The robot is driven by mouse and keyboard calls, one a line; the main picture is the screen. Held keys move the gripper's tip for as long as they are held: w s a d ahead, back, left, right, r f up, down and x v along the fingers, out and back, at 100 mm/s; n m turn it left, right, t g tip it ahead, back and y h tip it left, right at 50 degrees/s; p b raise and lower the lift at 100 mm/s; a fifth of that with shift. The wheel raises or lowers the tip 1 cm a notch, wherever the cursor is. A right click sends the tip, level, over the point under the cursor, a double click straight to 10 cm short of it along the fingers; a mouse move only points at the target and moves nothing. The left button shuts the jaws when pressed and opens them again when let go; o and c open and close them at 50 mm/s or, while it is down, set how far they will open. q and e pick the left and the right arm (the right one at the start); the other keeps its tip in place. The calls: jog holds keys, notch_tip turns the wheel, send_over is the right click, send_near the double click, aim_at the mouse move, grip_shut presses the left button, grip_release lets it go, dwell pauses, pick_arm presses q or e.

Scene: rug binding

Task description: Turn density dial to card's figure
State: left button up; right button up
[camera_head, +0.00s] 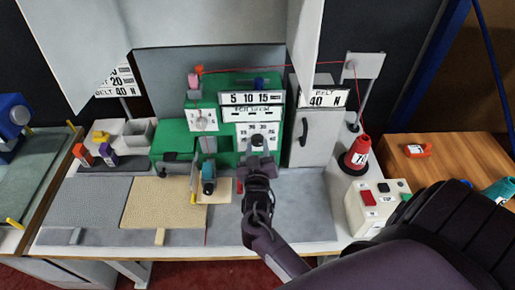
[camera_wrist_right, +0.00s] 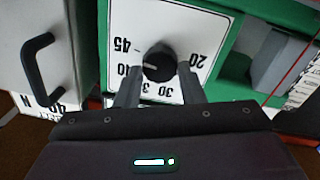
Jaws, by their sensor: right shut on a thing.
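The density dial (camera_wrist_right: 158,66) is a black round knob on a white plate (camera_wrist_right: 183,30) with figures around it. In the right wrist view its white mark points left, near the 40. The plate also shows in the head view (camera_head: 258,130) on the green machine. My right gripper (camera_head: 258,148) is shut on the dial, one finger on each side, and hides it in the head view. A card (camera_head: 120,78) on a post at the back left shows a 20 and "BELT 40 N"; a pale panel hides part of it. My left gripper is not in view.
A grey cabinet (camera_head: 307,150) with a dark handle stands close right of my gripper. A red thread runs to a red cone (camera_head: 357,155). A button box (camera_head: 372,205) stands at right. The grey benchtop (camera_head: 300,215) is mostly clear.

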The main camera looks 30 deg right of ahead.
jog(key=shift+n+p, duration=0.3)
jog(key=shift+n, duration=0.2)
jog(key=shift+r+n+p, duration=0.1)
jog(key=shift+n+p, duration=0.3)
jog(key=shift+n, duration=0.3)
jog(key=n+p, duration=0.1)
jog(key=n, duration=0.2)
jog(key=shift+d+n+p, duration=0.1)
jog(key=shift+n+p, duration=0.65)
jog(key=shift+n, duration=0.35)
jog(key=o, duration=1)
jog(key=shift+w+d+f, duration=0.1)
jog(key=shift+w+f, duration=0.05)
jog(key=shift+f, duration=0.1)
